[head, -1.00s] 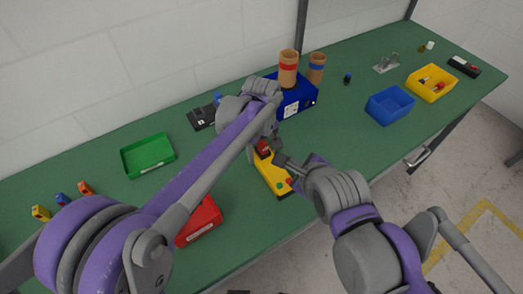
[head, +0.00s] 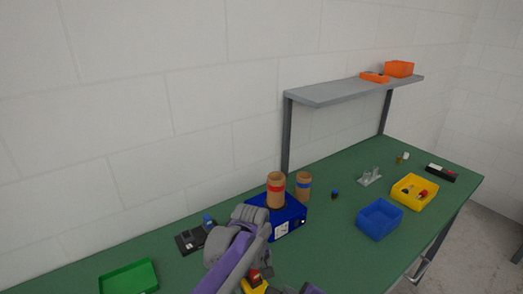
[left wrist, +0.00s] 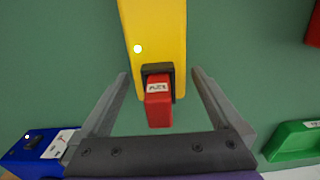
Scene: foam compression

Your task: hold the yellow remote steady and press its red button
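The yellow remote (left wrist: 157,35) runs down from the top of the left wrist view, above the green table. A red labelled part (left wrist: 159,103) in a black mount sits at its near end. My open left gripper (left wrist: 160,73) has one finger on each side of that end; gaps show beside the red part. In the head view only a bit of the yellow remote (head: 256,287) shows at the bottom edge, mostly hidden by my left arm. Part of my right arm shows at the bottom edge beside it; whether its gripper is open cannot be seen.
A blue box (head: 290,222) with brown cylinders near it stands behind the remote. A green tray (head: 130,279) lies left; blue (head: 380,219) and yellow (head: 414,191) bins stand right. A grey shelf (head: 340,91) holds orange bins.

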